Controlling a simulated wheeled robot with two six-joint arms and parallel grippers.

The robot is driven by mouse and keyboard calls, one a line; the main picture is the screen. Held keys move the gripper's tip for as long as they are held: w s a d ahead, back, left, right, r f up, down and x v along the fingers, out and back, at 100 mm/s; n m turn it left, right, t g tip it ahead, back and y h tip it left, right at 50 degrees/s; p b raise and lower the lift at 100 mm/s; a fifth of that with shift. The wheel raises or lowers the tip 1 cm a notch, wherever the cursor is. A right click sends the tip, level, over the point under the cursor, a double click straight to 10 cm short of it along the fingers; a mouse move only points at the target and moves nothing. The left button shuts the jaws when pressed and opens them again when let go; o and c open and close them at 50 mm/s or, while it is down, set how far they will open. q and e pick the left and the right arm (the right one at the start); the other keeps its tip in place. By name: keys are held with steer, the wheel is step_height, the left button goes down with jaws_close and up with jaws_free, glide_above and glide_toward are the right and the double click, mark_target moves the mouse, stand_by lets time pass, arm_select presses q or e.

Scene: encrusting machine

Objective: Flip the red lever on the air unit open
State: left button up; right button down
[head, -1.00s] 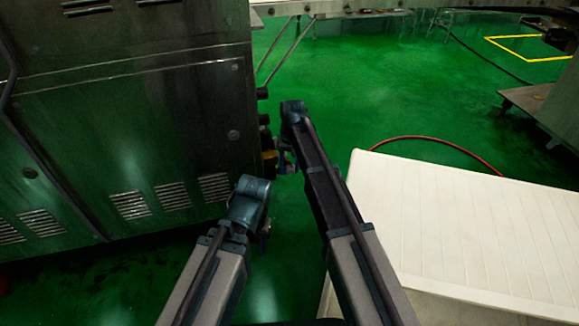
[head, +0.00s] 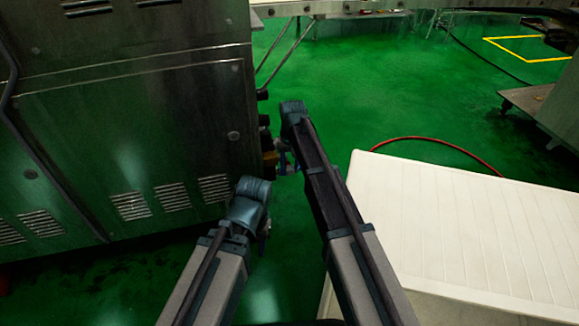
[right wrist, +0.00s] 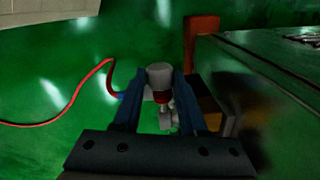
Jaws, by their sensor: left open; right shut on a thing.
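The air unit (right wrist: 160,76) shows in the right wrist view as a grey cylinder with smaller parts below it. A dark red part, which looks like the red lever (right wrist: 163,99), lies between the fingers. My right gripper (right wrist: 160,84) is shut on it, though the exact contact is hard to see. In the head view, my right gripper (head: 285,161) is beside the machine's lower right edge, mostly behind its own arm. My left gripper (head: 265,228) is open and empty in front of the machine, partly hidden by its wrist.
The steel machine cabinet (head: 140,130) fills the left. A white ribbed top (head: 460,220) stands at the right. A red hose (head: 440,141) lies on the green floor behind it and also shows in the right wrist view (right wrist: 62,119). Open floor lies at the back.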

stand_by(0.5)
steer(key=shift+w+a+r+g+p, duration=0.1)
steer(key=shift+w+r+g+p, duration=0.3)
steer(key=shift+r+g, duration=0.1)
steer(key=shift+w+r+g, duration=0.2)
steer(key=shift+g, duration=0.3)
steer(key=shift+w+r+g+h, duration=0.1)
steer(key=shift+r+g+h, duration=0.2)
steer(key=shift+g, duration=0.4)
steer(key=shift+r+g, duration=0.2)
steer(key=shift+g, duration=0.2)
steer(key=shift+s, duration=0.2)
steer(key=shift+c, duration=2.3)
jaws_free()
steer(key=shift+r, duration=0.1)
